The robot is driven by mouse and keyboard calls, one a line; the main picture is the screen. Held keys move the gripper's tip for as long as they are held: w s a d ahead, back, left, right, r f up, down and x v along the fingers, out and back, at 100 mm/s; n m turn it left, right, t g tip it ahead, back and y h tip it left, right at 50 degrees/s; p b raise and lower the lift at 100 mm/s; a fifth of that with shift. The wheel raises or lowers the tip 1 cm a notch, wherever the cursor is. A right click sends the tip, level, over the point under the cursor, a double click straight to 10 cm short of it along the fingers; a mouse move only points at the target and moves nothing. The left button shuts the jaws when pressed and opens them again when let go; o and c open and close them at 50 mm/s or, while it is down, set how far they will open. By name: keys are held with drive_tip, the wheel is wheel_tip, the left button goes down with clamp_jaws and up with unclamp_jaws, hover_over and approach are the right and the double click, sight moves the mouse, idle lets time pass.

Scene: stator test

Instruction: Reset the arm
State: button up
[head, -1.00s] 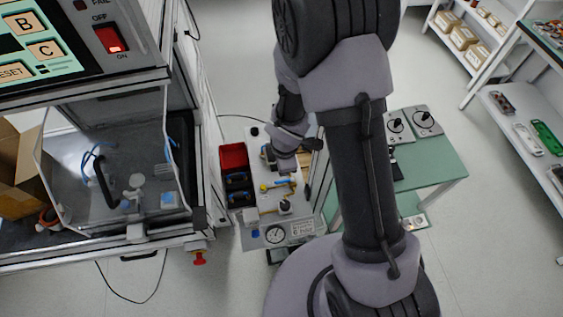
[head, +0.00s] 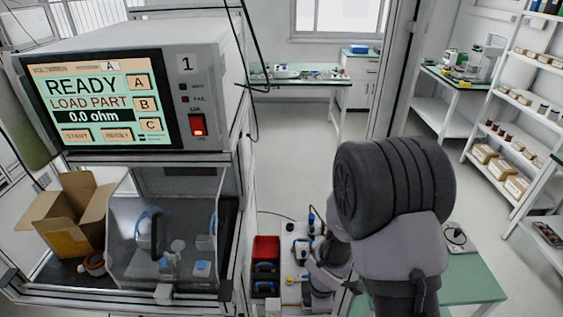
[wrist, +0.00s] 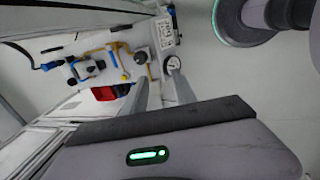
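My arm (head: 393,240) rises in the right half of the head view, with a large dark joint at its top. Its lower links bend down beside the small workbench. In the wrist view, my gripper (wrist: 161,88) shows two grey fingers with a gap between them and nothing held. The gripper body with a green light fills the bottom of that view. The fingers point toward the bench top (wrist: 85,43), with its gauge (wrist: 173,64) and red bin (wrist: 108,93). In the head view the fingertips cannot be made out.
A tester (head: 118,93) on the left reads READY, LOAD PART, 0.0 ohm. Below it are a clear enclosure (head: 170,240) and an open cardboard box (head: 68,213). A green table (head: 480,270) stands at right, shelves (head: 520,130) beyond. Floor shows in the middle distance.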

drive_tip(key=s+d+r+m+t+h+b, duration=0.1)
drive_tip(key=d+r+m+b, duration=0.1)
drive_tip(key=r+m+b, duration=0.3)
drive_tip(key=s+d+r+m+t+b, duration=0.1)
drive_tip(key=s+d+r+m+b, duration=0.15)
drive_tip(key=r+m, duration=0.45)
drive_tip(key=s+a+r+m+y+b, duration=0.1)
drive_tip(key=s+a+r+m+b, duration=0.1)
drive_tip(key=s+m, duration=0.3)
drive_tip(key=s+a+r+m+t+y+b, duration=0.1)
drive_tip(key=s+a+r+m+y+b, duration=0.1)
drive_tip(key=s+m+b, duration=0.3)
drive_tip(key=s+r, duration=0.1)
drive_tip(key=s, duration=0.2)
drive_tip(key=shift+r+m+t, duration=0.3)
drive_tip(key=shift+r, duration=0.1)
drive_tip(key=shift+s, duration=0.1)
drive_tip(key=shift+c, duration=0.4)
